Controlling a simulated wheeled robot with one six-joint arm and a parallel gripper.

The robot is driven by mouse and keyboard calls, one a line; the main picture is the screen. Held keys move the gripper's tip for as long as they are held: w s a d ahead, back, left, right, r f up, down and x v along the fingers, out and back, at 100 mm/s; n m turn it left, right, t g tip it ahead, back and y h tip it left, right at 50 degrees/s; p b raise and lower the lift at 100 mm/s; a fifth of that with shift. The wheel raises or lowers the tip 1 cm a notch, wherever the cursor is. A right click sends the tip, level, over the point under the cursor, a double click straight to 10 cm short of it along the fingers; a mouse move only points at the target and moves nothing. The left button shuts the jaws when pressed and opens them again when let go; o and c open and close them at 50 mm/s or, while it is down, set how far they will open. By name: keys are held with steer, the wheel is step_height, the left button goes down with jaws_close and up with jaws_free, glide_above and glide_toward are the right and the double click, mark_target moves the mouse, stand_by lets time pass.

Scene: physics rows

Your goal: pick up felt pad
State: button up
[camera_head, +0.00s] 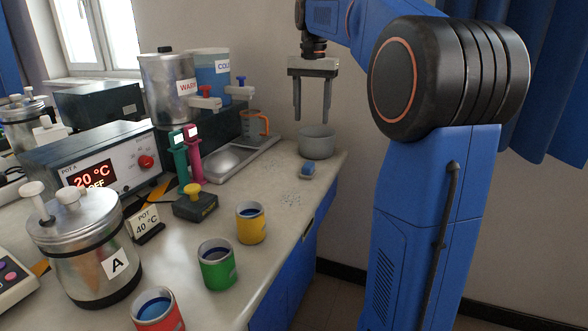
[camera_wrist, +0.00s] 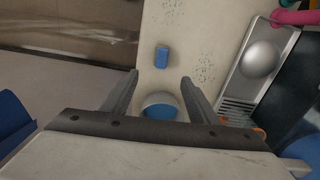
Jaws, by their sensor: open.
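A small blue block (camera_head: 307,170), which looks like the felt pad, lies on the pale counter near its right edge, in front of the grey bowl. In the wrist view the blue block (camera_wrist: 162,57) lies just beyond the fingertips, roughly in line with the gap between them. My gripper (camera_head: 312,116) is open and empty, high above the counter and over the bowl area.
The grey bowl (camera_head: 317,142) stands behind the pad; its inside looks blue in the wrist view (camera_wrist: 160,111). Dark specks (camera_head: 290,200) mark the counter. A metal tray (camera_head: 232,157) lies left. Yellow (camera_head: 251,225), green (camera_head: 218,268) and red (camera_head: 160,318) cups stand nearer.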

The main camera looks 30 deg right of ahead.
glide_toward(308, 164)
step_height(308, 164, down, 10)
steer(key=shift+s+f, duration=0.1)
steer(key=c, duration=1.1)
